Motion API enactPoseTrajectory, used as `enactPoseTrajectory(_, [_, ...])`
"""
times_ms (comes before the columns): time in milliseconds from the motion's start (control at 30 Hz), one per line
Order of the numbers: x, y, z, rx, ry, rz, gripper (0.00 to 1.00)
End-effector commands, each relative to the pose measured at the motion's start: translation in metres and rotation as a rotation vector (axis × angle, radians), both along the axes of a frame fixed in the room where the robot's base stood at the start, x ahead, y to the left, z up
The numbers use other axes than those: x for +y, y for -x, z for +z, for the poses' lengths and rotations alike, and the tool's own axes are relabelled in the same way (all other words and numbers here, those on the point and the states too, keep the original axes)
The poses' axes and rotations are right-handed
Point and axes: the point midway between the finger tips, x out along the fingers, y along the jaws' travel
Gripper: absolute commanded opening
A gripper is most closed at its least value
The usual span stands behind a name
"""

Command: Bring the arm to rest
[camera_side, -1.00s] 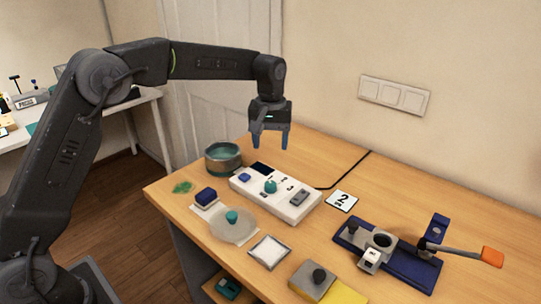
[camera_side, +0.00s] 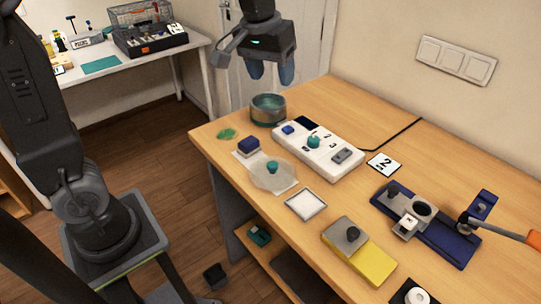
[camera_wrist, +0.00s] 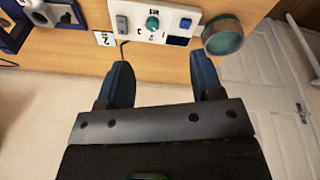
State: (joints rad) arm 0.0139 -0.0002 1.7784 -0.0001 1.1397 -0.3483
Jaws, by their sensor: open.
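My gripper (camera_side: 269,72) hangs above the back left part of the wooden table, higher than everything on it. Its two blue fingers point down and are apart, with nothing between them. In the wrist view the open fingers of my gripper (camera_wrist: 160,80) show with table edge and wall beyond. Below it in the side view are a round teal-and-brown bowl (camera_side: 268,110) and a white panel (camera_side: 330,160) with a teal knob (camera_side: 313,141). The panel (camera_wrist: 146,32) and bowl (camera_wrist: 222,36) also show in the wrist view.
A blue fixture (camera_side: 452,243) with an orange-handled lever stands at right. A yellow block (camera_side: 370,262), a white square tray (camera_side: 320,205) and a clear disc (camera_side: 262,180) lie in front. A card marked 2 (camera_side: 383,164) lies by a black cable. The air around my gripper is clear.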

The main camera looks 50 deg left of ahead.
Motion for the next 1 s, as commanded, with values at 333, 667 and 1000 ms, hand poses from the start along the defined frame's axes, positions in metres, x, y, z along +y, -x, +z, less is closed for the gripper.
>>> enactPoseTrajectory(333, [0.004,0.131,-0.01,-0.187,-0.072,-0.214,0.6])
enactPoseTrajectory(667, [0.005,0.18,-0.04,-0.267,-0.12,-0.311,0.6])
enactPoseTrajectory(1000, [0.005,0.181,-0.042,-0.266,-0.12,-0.314,0.6])
